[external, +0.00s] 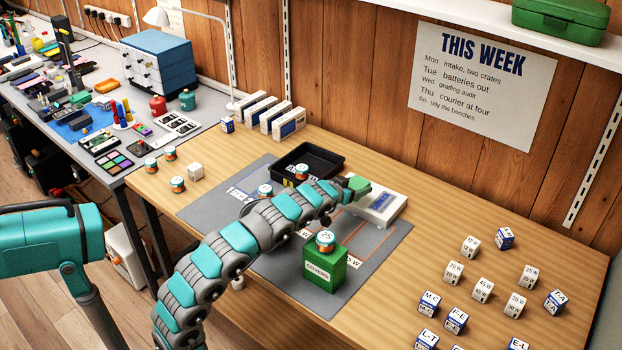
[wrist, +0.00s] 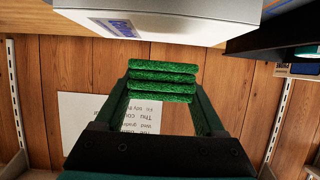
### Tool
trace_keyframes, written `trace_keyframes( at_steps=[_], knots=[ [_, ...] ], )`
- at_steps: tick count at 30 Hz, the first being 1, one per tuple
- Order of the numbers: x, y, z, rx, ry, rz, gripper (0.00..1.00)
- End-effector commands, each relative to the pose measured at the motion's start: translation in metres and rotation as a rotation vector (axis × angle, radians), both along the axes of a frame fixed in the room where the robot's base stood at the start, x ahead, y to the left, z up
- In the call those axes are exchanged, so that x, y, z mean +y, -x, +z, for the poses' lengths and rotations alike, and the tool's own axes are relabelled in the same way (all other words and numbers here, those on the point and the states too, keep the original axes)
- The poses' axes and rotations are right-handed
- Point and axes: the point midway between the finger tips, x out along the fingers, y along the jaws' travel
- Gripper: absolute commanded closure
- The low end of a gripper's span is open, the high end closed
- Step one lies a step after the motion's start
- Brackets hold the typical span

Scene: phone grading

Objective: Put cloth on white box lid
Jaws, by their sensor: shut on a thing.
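A green folded cloth (wrist: 162,80) shows in the wrist view as stacked layers between the two fingers of my gripper. My gripper (external: 350,187) is shut on it. In the external view the cloth (external: 359,184) is a small green patch at my arm's end, by the upper left edge of the white box. The white box (external: 386,215) lies on the grey mat, its lid (external: 366,207) facing up with a blue and white label. In the wrist view the white box (wrist: 200,22) appears upside down at the top. I cannot tell whether the cloth touches it.
A black tray (external: 335,157) sits behind my arm on the grey mat (external: 392,246). A green box (external: 330,270) with a round tin (external: 325,242) on top stands in front. Several white cubes (external: 483,290) stand at the right. Bare wood lies between them and the mat.

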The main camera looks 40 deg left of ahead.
Motion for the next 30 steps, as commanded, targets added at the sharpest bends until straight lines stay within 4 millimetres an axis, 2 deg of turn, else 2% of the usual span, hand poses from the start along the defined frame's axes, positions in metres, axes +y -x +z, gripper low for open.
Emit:
trace_keyframes(
  at_steps=[1, 6, 12, 17, 25, 30],
  knots=[
    [-0.001, -0.011, -0.003, 0.004, 0.000, 0.000, 0.81],
    [-0.005, -0.038, -0.005, 0.002, 0.000, -0.001, 0.81],
    [-0.008, -0.056, -0.006, 0.000, 0.000, -0.001, 0.81],
    [-0.008, -0.059, -0.010, 0.002, -0.001, 0.000, 0.81],
    [-0.008, -0.058, -0.041, 0.004, -0.003, -0.001, 0.81],
    [-0.008, -0.058, -0.042, 0.002, -0.001, 0.000, 0.81]
  ],
)
